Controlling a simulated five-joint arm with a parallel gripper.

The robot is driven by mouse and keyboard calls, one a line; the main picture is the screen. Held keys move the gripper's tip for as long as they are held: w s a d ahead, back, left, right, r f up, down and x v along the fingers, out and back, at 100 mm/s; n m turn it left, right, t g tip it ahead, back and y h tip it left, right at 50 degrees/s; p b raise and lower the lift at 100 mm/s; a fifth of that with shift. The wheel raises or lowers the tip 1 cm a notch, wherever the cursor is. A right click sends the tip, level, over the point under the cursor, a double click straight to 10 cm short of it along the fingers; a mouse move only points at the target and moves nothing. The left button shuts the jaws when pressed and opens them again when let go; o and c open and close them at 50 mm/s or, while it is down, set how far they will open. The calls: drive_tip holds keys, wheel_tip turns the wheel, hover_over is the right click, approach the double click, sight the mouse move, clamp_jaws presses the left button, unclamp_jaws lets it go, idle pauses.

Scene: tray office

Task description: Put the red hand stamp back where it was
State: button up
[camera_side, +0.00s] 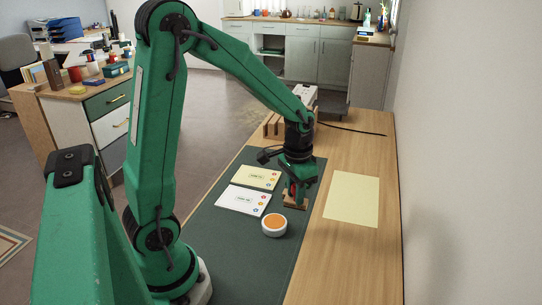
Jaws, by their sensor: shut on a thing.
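My gripper (294,188) points down over the far right part of the dark green mat (215,244). It is shut on the red hand stamp (292,187), of which only a small red part shows between the fingers. A small brown wooden piece (294,203) shows right under the fingertips; I cannot tell whether it is the stamp's base or a separate holder. The stamp looks upright, and whether it touches the mat is not clear.
A white card (240,201) and a cream card (256,177), both with coloured dots, lie left of my gripper. A round orange-topped pot (274,225) stands in front. A pale yellow sheet (352,200) lies at right. A wooden rack (271,126) stands behind my arm.

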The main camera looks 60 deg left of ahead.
drive_tip(key=a+f, duration=0.1)
drive_tip(key=a, duration=0.1)
drive_tip(key=w+a+f, duration=0.1)
drive_tip(key=a+f, duration=0.1)
drive_tip(key=a, duration=0.1)
drive_tip(key=shift+w+a+f, duration=0.15)
drive_tip(key=shift+a+f, duration=0.1)
drive_tip(key=shift+a, duration=0.1)
drive_tip(key=shift+f, duration=2)
drive_tip(key=shift+f, duration=0.15)
drive_tip(key=o, duration=0.8)
wheel_tip(320, 180, up, 12)
drive_tip(key=shift+r, duration=0.15)
